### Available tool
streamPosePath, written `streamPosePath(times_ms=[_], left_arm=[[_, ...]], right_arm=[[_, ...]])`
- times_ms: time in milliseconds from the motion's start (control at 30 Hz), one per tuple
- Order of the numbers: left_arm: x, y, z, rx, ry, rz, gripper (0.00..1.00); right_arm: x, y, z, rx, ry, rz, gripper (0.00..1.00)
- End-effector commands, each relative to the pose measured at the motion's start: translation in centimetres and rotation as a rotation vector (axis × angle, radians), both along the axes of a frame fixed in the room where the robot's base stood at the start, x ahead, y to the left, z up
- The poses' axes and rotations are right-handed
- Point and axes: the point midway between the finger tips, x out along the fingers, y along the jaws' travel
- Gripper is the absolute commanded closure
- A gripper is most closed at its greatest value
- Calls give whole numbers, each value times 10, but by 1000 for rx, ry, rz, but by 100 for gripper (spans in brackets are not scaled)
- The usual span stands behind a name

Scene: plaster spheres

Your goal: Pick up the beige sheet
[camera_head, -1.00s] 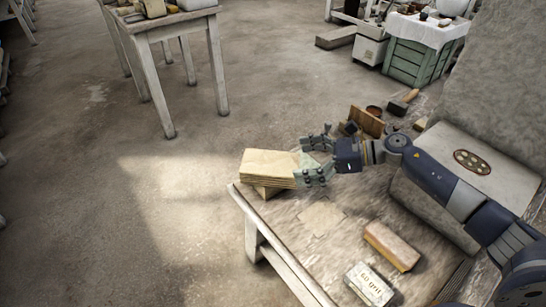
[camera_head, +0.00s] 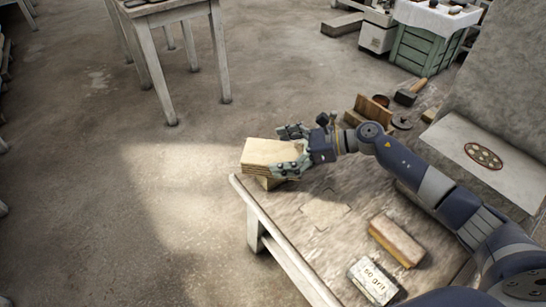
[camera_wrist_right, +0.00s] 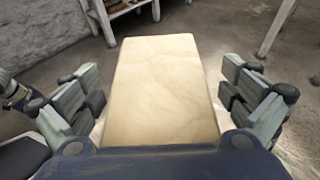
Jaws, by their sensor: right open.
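The beige sheet (camera_head: 268,152) is the top of a small stack at the far left corner of the worktable, seen in the head view. In the right wrist view the beige sheet (camera_wrist_right: 165,88) lies flat, with faint creases, between the fingers. My right gripper (camera_head: 290,150) is open around the stack, one finger on its near side and one on its far side. The wrist view shows a gap between each finger of the right gripper (camera_wrist_right: 163,95) and the sheet. My left gripper is not in view.
On the worktable (camera_head: 300,243) lie a brown-beige block (camera_head: 396,240) and a block marked "60 grit" (camera_head: 374,281). A wooden piece (camera_head: 372,110) and a mallet (camera_head: 411,92) are behind the arm.

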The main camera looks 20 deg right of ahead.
Motion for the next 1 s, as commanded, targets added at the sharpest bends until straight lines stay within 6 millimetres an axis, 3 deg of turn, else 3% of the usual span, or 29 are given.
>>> streamPosePath(times_ms=[167, 400, 467, 500, 767, 1000], left_arm=[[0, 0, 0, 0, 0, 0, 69], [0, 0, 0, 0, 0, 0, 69], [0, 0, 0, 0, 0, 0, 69], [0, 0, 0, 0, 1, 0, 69], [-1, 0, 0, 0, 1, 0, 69], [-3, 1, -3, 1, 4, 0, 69]], right_arm=[[0, 0, 0, 0, 0, -1, 0], [0, 0, 0, 0, 1, 0, 49], [0, 0, 0, 0, 1, 0, 49], [0, 0, 1, 2, -1, -1, 54], [0, 0, 3, 1, -1, -1, 54], [1, 0, 25, 0, -5, -1, 54]])
